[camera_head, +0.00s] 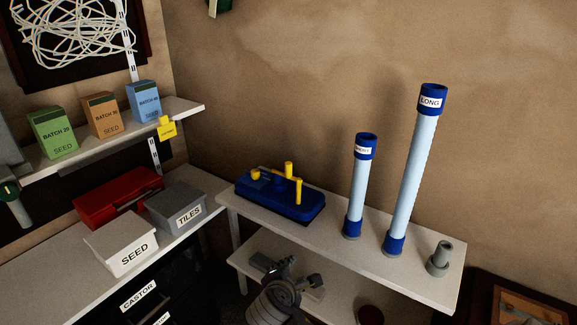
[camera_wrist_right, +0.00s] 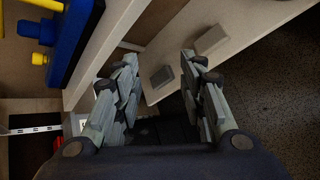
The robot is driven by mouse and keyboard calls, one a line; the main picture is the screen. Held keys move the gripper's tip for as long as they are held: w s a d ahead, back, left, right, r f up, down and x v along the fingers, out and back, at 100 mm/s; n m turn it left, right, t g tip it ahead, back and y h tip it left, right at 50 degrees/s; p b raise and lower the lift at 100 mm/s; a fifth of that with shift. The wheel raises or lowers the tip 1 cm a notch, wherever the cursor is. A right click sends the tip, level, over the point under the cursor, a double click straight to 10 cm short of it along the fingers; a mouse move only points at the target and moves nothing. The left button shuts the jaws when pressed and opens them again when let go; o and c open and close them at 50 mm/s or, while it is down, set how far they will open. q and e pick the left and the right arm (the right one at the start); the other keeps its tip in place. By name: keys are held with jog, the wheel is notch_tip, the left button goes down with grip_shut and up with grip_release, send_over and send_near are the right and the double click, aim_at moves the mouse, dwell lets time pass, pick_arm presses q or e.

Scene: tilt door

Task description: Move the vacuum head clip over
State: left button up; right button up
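A blue vacuum head (camera_head: 280,200) with yellow parts lies at the left end of the white upper shelf. Its likely clip, a yellow lever (camera_head: 298,188), stands on its right part. Part of the blue body (camera_wrist_right: 78,35) and yellow pieces show at the upper left of the right wrist view. My right gripper (camera_head: 288,271) is below and in front of that shelf, apart from the vacuum head. In the right wrist view its two fingers (camera_wrist_right: 160,75) are spread with nothing between them.
Two light-blue tubes (camera_head: 360,185) (camera_head: 413,165) and a grey fitting (camera_head: 439,258) stand on the upper shelf. Small grey blocks (camera_wrist_right: 162,77) lie on the lower shelf (camera_head: 250,245). Boxes (camera_head: 120,245) sit on the left bench. The upper shelf's front edge lies between gripper and vacuum head.

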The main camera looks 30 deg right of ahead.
jog(key=w+d+r+n+t+h, duration=0.25)
jog(key=w+r+n, duration=0.25)
jog(key=w+r, duration=0.3)
jog(key=n+h, duration=0.4)
jog(key=n, duration=0.1)
send_near(287, 167)
jog(key=shift+t, duration=0.35)
jog(key=b+x, duration=0.2)
jog(key=x, duration=0.1)
jog(key=b+x, duration=0.2)
jog(key=x, duration=0.1)
jog(key=b+x, duration=0.3)
jog(key=x, duration=0.1)
jog(key=shift+s+d+f, duration=0.1)
jog(key=shift+d+f, duration=0.1)
jog(key=shift+f, duration=0.15)
jog(key=shift+w+d+r+b, duration=0.15)
jog(key=shift+w+d+b, duration=0.1)
jog(key=shift+d+b, duration=0.1)
grip_shut()
